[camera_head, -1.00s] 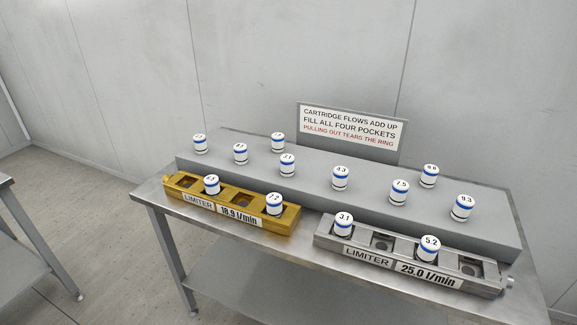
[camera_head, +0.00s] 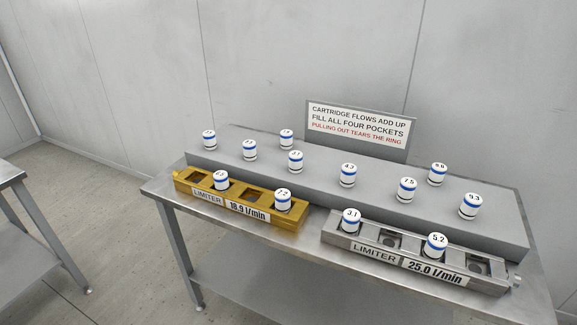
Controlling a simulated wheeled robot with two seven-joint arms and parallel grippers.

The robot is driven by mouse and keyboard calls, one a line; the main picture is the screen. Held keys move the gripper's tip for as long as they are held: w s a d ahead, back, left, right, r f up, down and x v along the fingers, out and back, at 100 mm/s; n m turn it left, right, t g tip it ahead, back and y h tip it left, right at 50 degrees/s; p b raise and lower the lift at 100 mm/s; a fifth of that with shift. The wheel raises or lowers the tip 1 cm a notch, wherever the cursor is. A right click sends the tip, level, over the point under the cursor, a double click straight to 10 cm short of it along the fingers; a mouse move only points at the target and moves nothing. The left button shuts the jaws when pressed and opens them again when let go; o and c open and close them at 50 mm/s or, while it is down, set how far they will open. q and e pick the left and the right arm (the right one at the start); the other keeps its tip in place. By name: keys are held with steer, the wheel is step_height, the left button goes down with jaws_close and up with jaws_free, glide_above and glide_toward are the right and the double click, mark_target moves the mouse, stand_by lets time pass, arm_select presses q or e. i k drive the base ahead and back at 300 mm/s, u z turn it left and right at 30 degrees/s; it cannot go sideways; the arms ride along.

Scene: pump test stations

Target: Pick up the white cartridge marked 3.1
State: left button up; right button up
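The white cartridge marked 3.1 (camera_head: 350,222) has a blue band and stands upright in the leftmost pocket of the silver limiter block (camera_head: 340,238), labelled 25.0 l/min. Its lower part is hidden in the pocket. A cartridge marked 5.2 (camera_head: 436,246) sits in the third pocket of the same block; the second and fourth pockets look empty. Neither of my grippers is in view.
A brass limiter block (camera_head: 292,220) labelled 18.9 l/min holds two cartridges, left of the silver block. Several cartridges stand on the grey raised shelf (camera_head: 320,180) behind. A sign (camera_head: 358,124) stands at the back. Another table (camera_head: 12,173) is at far left.

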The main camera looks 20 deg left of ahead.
mark_target(295, 157)
steer(key=u, duration=0.55)
steer(key=k, duration=1.2)
steer(key=z, duration=0.1)
steer(key=i, duration=1.7)
steer(key=u, duration=0.85)
